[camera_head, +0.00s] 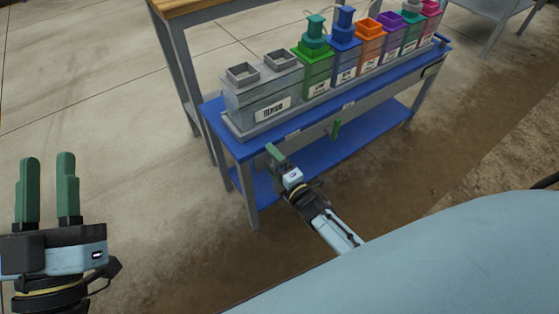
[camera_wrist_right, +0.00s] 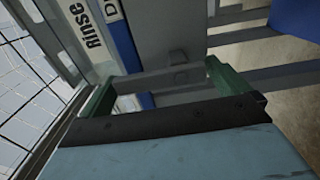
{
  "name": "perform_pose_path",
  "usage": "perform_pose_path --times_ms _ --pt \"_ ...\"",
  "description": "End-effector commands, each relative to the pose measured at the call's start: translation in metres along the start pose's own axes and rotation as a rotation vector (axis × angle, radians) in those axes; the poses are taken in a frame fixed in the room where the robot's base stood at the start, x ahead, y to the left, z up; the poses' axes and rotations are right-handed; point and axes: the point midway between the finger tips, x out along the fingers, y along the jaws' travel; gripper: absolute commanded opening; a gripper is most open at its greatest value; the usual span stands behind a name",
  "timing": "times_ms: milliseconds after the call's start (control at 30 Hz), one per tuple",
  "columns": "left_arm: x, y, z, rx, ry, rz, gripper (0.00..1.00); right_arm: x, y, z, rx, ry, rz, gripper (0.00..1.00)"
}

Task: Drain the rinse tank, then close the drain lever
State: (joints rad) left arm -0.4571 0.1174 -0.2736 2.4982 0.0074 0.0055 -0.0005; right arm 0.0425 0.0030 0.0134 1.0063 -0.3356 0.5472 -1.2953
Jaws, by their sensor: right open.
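The grey rinse tank (camera_head: 258,98) stands at the left end of the blue bench; a label reading "Rinse" (camera_wrist_right: 92,42) shows at the upper left in the right wrist view. My right gripper (camera_wrist_right: 165,84) is open, at the bench's front edge below the tank; in the head view one green finger (camera_head: 274,153) shows clearly. A grey bar (camera_wrist_right: 160,80) lies across the space between its fingertips; I cannot tell whether it is the drain lever or touches them. My left gripper (camera_head: 48,190) is open and empty.
The blue bench (camera_head: 228,142) has a lower blue shelf (camera_head: 345,146) and grey legs. Several coloured containers stand in a row right of the rinse tank, including a green one (camera_head: 315,72). A wooden-topped table (camera_head: 185,6) stands behind. Floor at left is clear.

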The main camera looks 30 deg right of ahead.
Motion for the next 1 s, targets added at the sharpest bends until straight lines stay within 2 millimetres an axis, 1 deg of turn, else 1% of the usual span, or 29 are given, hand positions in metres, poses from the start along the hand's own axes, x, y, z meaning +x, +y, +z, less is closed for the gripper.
perform_pose_path --times_ms 67,167,333,467,667,800,1000 --pt "0.001 0.0 0.002 0.001 -0.019 -0.001 0.32 -0.003 0.0 0.0 0.001 -0.001 -0.001 1.0" --pt "0.0 -0.003 0.014 0.005 -0.095 -0.007 0.32 -0.011 0.0 0.0 0.001 -0.001 -0.003 1.0" --pt "-0.006 -0.008 0.039 0.013 -0.265 -0.019 0.32 -0.031 0.001 0.0 0.0 -0.001 -0.003 1.0" --pt "-0.015 -0.013 0.06 0.019 -0.41 -0.03 0.32 -0.049 0.002 0.0 0.0 0.0 -0.002 1.0" --pt "-0.036 -0.02 0.09 0.025 -0.631 -0.049 0.32 -0.077 0.001 0.0 0.0 0.0 -0.003 1.0" --pt "-0.054 -0.025 0.107 0.027 -0.781 -0.062 0.32 -0.099 0.001 0.0 -0.001 -0.001 -0.003 1.0" --pt "-0.077 -0.03 0.122 0.029 -0.938 -0.078 0.32 -0.122 0.001 0.0 -0.001 0.0 -0.002 1.0"
